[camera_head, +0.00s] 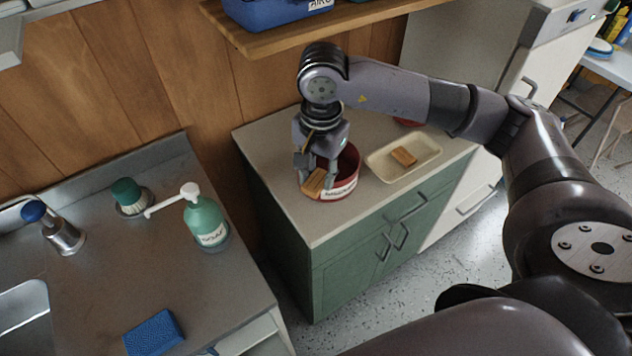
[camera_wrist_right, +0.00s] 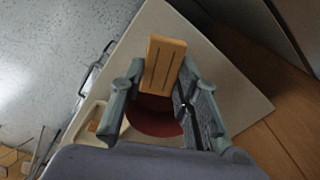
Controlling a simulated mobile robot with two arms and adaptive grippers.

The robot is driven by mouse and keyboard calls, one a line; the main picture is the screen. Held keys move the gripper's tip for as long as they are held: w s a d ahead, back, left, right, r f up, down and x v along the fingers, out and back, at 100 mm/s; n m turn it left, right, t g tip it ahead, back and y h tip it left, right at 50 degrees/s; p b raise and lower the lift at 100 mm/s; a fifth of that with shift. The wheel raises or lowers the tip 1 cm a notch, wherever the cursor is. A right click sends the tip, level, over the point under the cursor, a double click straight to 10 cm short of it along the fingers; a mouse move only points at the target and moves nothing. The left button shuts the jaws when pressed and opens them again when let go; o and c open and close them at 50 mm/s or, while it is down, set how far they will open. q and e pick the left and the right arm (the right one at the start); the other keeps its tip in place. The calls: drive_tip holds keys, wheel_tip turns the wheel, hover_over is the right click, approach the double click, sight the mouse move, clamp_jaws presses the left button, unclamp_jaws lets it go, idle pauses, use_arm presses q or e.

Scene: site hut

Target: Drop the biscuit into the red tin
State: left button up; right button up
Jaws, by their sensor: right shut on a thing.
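My right gripper (camera_head: 318,180) is shut on a tan rectangular biscuit (camera_head: 313,183). In the right wrist view the biscuit (camera_wrist_right: 163,66) sits between the two fingertips (camera_wrist_right: 160,85). The red tin (camera_head: 349,172), with a white label on its front, stands on the cabinet top. The gripper and biscuit are at the tin's left side in the head view and hide part of it. In the right wrist view the red tin (camera_wrist_right: 152,118) shows partly below the biscuit. I cannot tell whether the biscuit is over the tin's opening. My left gripper is not in view.
A cream tray (camera_head: 385,176) holding another biscuit (camera_head: 404,156) is right of the tin. A small red object (camera_head: 409,122) is partly hidden behind my arm. A wooden shelf (camera_head: 340,17) with a blue box (camera_head: 275,12) is above. A soap bottle (camera_head: 206,222) stands on the left counter.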

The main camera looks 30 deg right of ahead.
drive_tip(key=w+d+r+m+p, duration=0.15)
drive_tip(key=w+d+m, duration=0.25)
drive_tip(key=m, duration=0.7)
drive_tip(key=w+d+m+p, duration=0.3)
drive_tip(key=w+d+m, duration=0.15)
drive_tip(key=m, duration=0.65)
drive_tip(key=shift+m, duration=0.5)
drive_tip(key=f+b, duration=0.1)
drive_tip(key=f, duration=0.1)
drive_tip(key=f+b, duration=0.1)
drive_tip(key=f, duration=0.1)
drive_tip(key=f+b, duration=0.2)
drive_tip(key=shift+s+d, duration=0.2)
drive_tip(key=shift+d, duration=0.15)
drive_tip(key=o, duration=0.9)
drive_tip(key=shift+r, duration=0.1)
wheel_tip(320, 180, up, 8)
drive_tip(key=shift+f, duration=0.25)
